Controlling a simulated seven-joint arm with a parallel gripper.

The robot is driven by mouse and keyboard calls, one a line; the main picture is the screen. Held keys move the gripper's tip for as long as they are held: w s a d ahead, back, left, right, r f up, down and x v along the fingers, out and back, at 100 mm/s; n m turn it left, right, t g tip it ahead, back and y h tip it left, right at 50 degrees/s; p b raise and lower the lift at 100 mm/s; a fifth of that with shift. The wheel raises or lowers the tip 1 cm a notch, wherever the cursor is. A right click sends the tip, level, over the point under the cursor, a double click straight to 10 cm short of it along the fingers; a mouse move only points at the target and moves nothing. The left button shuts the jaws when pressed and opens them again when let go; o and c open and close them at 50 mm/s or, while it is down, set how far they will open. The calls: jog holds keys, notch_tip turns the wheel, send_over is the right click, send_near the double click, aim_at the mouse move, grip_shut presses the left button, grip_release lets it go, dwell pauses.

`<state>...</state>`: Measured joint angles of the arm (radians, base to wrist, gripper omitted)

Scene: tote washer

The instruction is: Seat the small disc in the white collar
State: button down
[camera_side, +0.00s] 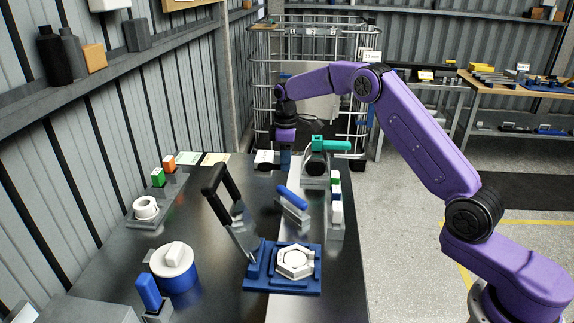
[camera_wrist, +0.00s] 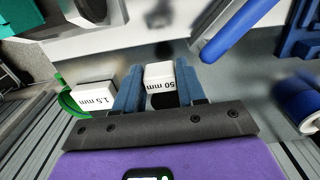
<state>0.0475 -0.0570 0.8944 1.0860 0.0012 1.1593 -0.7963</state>
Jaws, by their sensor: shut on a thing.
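In the side view my gripper (camera_side: 285,160) is low at the far end of the dark table, left of the teal-handled clamp. A thick white ring (camera_side: 146,208) lies on a grey plate at the left. A white hexagonal collar-like piece (camera_side: 295,262) sits on a blue fixture (camera_side: 258,280) at the front. I cannot tell for certain which is the task's collar.
A teal-handled clamp (camera_side: 331,144) stands at the back right. A tall black-handled lever (camera_side: 214,180) rises beside the blue fixture. A blue pot with white lid (camera_side: 173,262) stands front left. A white block marked "1.5 mm" (camera_wrist: 94,97) is close beside my gripper.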

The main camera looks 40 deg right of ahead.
jog(key=s+a+r, duration=0.1)
jog(key=a, duration=0.1)
jog(key=s+a+r, duration=0.1)
jog(key=s+a, duration=0.1)
jog(key=s+a+r, duration=0.1)
jog(key=s+a, duration=0.1)
jog(key=shift+s, duration=0.1)
jog(key=s+a+r, duration=0.1)
jog(key=s+a, duration=0.2)
jog(key=s, duration=0.8)
jog(key=s+a+r, duration=0.1)
jog(key=s+a, duration=0.2)
jog(key=s, duration=0.9)
jog(key=shift+a, duration=0.4)
jog(key=shift+f, duration=0.15)
jog(key=shift+f, duration=3.4)
jog(key=shift+f, duration=0.15)
jog(key=shift+f, duration=0.3)
